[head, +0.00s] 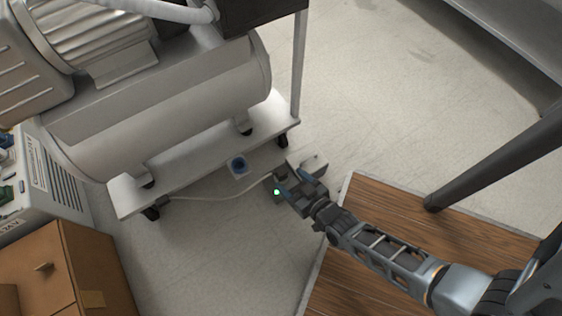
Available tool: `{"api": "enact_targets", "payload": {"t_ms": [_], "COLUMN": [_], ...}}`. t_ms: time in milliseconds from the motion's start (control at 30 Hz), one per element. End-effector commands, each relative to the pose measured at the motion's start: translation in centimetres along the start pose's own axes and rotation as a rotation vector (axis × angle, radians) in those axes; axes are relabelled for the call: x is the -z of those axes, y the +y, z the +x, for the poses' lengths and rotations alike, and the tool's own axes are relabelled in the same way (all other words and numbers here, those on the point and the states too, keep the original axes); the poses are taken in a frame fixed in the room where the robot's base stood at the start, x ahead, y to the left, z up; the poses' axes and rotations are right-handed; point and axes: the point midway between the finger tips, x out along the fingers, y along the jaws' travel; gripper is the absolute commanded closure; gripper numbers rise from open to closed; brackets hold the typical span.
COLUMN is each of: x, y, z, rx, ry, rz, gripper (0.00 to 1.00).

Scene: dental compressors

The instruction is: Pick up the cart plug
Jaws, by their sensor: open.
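My gripper (292,178) reaches down to the floor just off the cart's front right corner, with its jaws open. A pale cable (215,198) runs along the floor from the cart's left end to my gripper. The cart plug would be at that cable end, but my gripper covers it, and I cannot make out its shape or whether it lies between the fingers. A small green light shows at the left side of my gripper.
The white wheeled cart (205,165) carries a large grey compressor tank (170,110). A wooden cabinet (90,265) stands at lower left. A brown wood-plank surface (345,265) lies under my arm, with a dark post (490,165) at right. Floor at upper right is clear.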

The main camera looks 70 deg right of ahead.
Motion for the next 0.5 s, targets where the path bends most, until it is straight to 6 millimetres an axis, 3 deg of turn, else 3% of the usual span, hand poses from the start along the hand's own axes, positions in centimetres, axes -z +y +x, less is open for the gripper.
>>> {"api": "enact_targets", "payload": {"t_ms": [33, 167, 500], "x": [-2.6, -5.0, -6.0], "y": [0.5, 1.4, 2.0], "z": [2.0, 4.4, 7.6], "rx": [-0.021, -0.055, -0.073], "ry": [-0.003, -0.012, -0.016], "rz": [0.007, 0.015, 0.020], "gripper": [0.30, 0.30, 0.30]}}
